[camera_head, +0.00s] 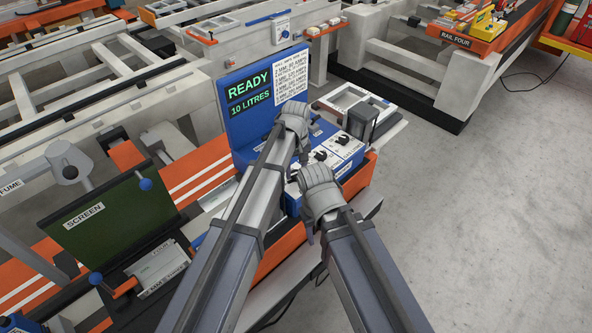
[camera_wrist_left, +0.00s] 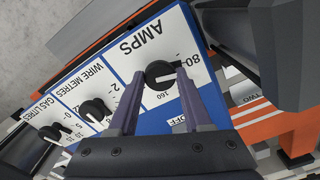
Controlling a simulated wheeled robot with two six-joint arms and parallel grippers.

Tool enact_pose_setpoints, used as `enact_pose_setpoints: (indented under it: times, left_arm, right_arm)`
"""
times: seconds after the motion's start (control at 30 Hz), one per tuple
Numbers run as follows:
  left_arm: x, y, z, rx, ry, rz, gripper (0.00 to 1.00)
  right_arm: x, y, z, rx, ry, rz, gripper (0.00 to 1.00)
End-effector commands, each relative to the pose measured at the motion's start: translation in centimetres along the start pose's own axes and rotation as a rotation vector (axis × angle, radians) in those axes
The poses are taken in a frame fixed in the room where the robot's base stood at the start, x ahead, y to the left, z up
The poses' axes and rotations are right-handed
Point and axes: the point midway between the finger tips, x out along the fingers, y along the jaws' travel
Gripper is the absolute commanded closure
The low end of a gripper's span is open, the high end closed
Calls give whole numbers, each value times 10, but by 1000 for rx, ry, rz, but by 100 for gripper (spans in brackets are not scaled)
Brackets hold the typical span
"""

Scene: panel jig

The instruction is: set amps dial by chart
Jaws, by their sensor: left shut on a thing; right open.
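The blue control box (camera_head: 345,165) has a sloped white face with black dials. In the left wrist view the AMPS dial (camera_wrist_left: 160,74) is a black knob between the fingertips of my left gripper (camera_wrist_left: 160,80), which is shut on it. Marks 80 and 160 show beside it; its setting is unclear. In the head view my left gripper (camera_head: 303,150) hides this dial. My right gripper (camera_head: 303,180) is open and empty by the box's near edge; its fingers are mostly hidden. The white chart (camera_head: 291,80) is on the upright blue panel, its lines of amps too small to read surely.
The WIRE METRES dial (camera_wrist_left: 93,110) and GAS LITRES dial (camera_wrist_left: 50,133) sit beside the AMPS dial. A green display (camera_head: 249,95) reads READY, 10 LITRES. A green screen (camera_head: 115,215) stands at left. Grey floor (camera_head: 480,220) is clear at right.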

Motion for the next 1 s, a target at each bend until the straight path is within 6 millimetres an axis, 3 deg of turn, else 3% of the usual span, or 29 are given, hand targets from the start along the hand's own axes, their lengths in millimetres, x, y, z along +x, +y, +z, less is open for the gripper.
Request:
enact_pose_setpoints:
  times: [0.23,0.27,0.5,0.8,1.0]
  left_arm:
    - [0,0,0,1,0,0,100]
    - [0,0,0,1,0,0,48]
    - [0,0,0,1,0,0,21]
    - [-1,0,0,1,0,0,21]
    - [-12,0,0,1,0,0,21]
  right_arm:
    - [0,0,0,0,0,0,50]
    - [0,0,0,0,0,0,50]
    - [0,0,0,0,0,0,50]
    - [-1,0,0,0,0,0,50]
    - [-12,1,1,0,0,0,50]
